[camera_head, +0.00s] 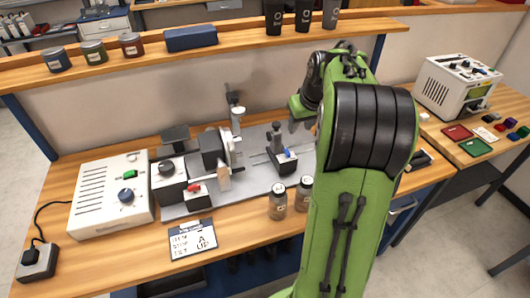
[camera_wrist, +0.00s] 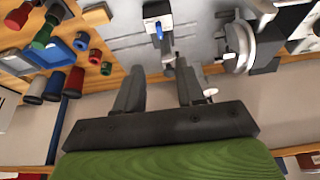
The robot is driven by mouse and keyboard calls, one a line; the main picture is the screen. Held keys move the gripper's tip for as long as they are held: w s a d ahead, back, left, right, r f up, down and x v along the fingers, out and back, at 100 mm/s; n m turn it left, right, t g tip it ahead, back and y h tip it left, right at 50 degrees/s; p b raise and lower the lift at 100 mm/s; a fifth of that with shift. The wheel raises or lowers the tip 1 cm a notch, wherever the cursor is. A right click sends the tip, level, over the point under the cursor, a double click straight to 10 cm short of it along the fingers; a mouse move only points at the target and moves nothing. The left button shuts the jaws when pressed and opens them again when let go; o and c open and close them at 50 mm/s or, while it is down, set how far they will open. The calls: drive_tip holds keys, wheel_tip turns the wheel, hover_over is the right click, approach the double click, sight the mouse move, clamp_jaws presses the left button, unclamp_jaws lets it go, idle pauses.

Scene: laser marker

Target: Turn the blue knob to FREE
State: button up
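A small blue knob or lever (camera_head: 287,153) sits on top of a dark block with a post (camera_head: 281,160) on the grey plate, near the middle of the bench. It also shows near the top of the wrist view as a blue spot (camera_wrist: 158,29). I cannot read a FREE mark at either. My gripper (camera_head: 298,124) hangs above and behind the dark block, apart from it. In the wrist view, my gripper (camera_wrist: 158,75) has its two dark fingers apart with nothing between them.
A round chuck-like unit (camera_head: 220,150) stands left of the block, with a red lever (camera_head: 194,188) in front. Two jars (camera_head: 278,202) stand at the front edge. A placard (camera_head: 193,238) lies there. A shelf (camera_head: 220,45) runs behind. A white instrument (camera_head: 458,85) stands right.

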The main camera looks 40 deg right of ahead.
sight(287, 151)
drive_tip(key=b+x, duration=0.3)
drive_tip(key=x, duration=1.3)
drive_tip(key=shift+w+d+f+b, duration=0.15)
drive_tip(key=shift+b, duration=0.15)
clamp_jaws()
